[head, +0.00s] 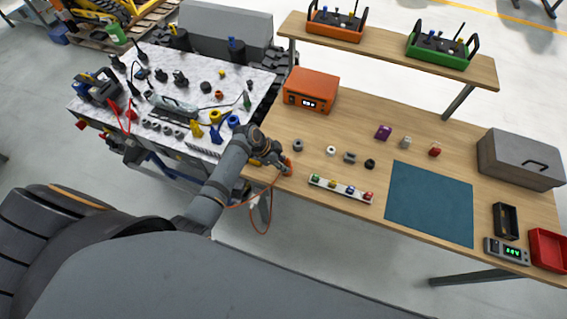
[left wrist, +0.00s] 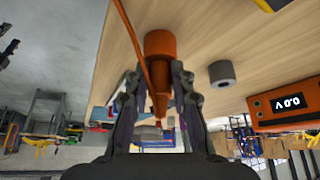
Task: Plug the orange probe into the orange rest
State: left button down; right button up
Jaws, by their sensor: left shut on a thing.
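My left gripper (head: 281,164) is shut on the orange probe (left wrist: 160,84) at the near left edge of the wooden bench. In the left wrist view the probe's tapered end lies between the two fingers (left wrist: 158,85), with a thin orange cable beside it. A wider orange cylinder (left wrist: 160,43), which looks like the orange rest, stands just beyond the fingertips in line with the probe. Orange also shows at the gripper in the head view (head: 288,168), too small to separate rest from probe. I cannot tell whether the probe is inside the rest. My right gripper is not in view.
A grey cylinder (head: 298,145) and an orange meter box (head: 310,90) stand near the gripper. A white strip with coloured parts (head: 341,189) lies to the right, then a blue mat (head: 430,203). The orange cable (head: 262,231) hangs below the bench edge.

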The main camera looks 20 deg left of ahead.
pick_arm(q)
jog(key=c, duration=1.1)
grip_release()
jog(key=shift+o, duration=0.2)
jog(key=shift+a, duration=0.1)
jog(key=v, duration=1.1)
jog(key=shift+r, duration=0.4)
jog(key=shift+s, duration=0.1)
